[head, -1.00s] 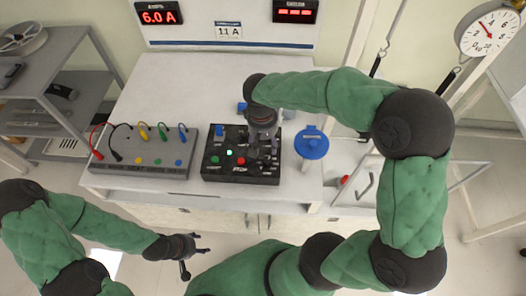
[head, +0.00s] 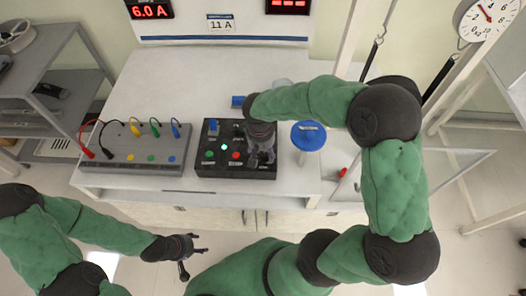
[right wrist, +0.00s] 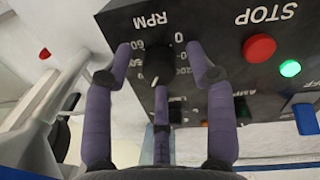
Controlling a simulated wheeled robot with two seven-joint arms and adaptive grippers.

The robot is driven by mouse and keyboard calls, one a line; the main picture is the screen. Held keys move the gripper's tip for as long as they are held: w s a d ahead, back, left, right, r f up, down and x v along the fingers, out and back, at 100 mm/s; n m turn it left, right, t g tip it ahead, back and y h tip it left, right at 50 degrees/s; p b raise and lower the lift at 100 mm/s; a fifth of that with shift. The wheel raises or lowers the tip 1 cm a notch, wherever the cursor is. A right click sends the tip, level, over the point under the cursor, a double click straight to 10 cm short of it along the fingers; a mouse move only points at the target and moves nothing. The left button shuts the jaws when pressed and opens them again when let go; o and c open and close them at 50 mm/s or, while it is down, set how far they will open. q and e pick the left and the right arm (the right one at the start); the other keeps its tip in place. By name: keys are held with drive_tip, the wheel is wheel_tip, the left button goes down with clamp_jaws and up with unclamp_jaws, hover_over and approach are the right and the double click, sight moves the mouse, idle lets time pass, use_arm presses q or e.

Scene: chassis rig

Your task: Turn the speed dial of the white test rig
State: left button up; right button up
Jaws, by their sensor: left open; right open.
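The white test rig (head: 190,85) is a bench with a black control box (head: 205,172) on its top. The speed dial (right wrist: 155,72) is a black knob with a white pointer mark, under the RPM lettering in the right wrist view. In the head view my right gripper hides it. My right gripper (head: 262,158) is over the box's right part. In the right wrist view its open fingers (right wrist: 161,60) stand either side of the dial, with gaps; contact is not visible. My left gripper (head: 197,257) is open and empty in front of the bench.
A grey panel with cables (head: 130,160) is left of the box. A blue round cap (head: 308,136) is to its right. A red display (head: 150,10) reads 6.0 A.

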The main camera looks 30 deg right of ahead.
clamp_jaws()
drive_tip(key=shift+n, duration=0.3)
drive_tip(key=n+p, duration=0.1)
drive_tip(key=n, duration=0.2)
drive_tip(key=shift+s+r+p, duration=0.1)
drive_tip(key=shift+p, duration=0.25)
drive_tip(key=n+p, duration=0.2)
drive_tip(key=n, duration=0.2)
drive_tip(key=shift+t, duration=0.3)
drive_tip(key=n+p, duration=0.2)
drive_tip(key=n, duration=0.2)
drive_tip(key=shift+n, duration=0.4)
drive_tip(key=shift+n+y+p, duration=0.3)
drive_tip(key=shift+n+p, duration=0.75)
drive_tip(key=shift+n, duration=0.65)
